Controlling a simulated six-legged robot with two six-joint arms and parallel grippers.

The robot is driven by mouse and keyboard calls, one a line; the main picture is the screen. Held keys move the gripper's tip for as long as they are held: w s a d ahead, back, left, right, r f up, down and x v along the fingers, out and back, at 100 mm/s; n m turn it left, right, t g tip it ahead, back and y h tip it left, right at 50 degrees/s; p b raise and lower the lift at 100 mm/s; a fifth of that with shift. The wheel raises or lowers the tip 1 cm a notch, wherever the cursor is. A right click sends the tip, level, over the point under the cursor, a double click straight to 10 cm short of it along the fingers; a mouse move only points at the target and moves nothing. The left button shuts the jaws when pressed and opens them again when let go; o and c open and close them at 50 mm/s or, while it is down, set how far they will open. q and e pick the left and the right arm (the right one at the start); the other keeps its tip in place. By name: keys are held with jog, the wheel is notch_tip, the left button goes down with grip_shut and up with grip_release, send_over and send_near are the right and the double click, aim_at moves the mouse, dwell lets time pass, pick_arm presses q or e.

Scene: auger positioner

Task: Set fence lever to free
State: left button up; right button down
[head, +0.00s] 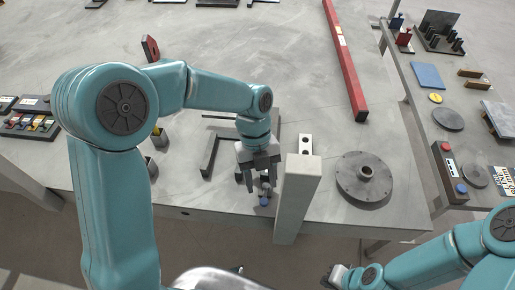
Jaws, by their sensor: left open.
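My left gripper (259,187) is open, pointing down at the front edge of the grey table. A small part with a blue tip (264,201) shows just below and between its fingers. It may be the fence lever, but its setting is too small to read, and I cannot tell whether the fingers touch it. A dark angled bracket (208,158) lies just left of the gripper. A light grey upright block (299,185) stands close on its right. My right gripper (334,276) is low at the bottom edge, in front of the table, and its fingers are unclear.
A round grey disc with a hub (365,179) sits right of the block. A long red bar (345,60) lies farther back. A side bench on the right holds a control box (450,172), a blue plate (427,75) and other parts. The table's back middle is clear.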

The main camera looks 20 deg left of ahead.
pick_arm(q)
jog(key=v, duration=1.1)
jog(key=shift+r, duration=0.2)
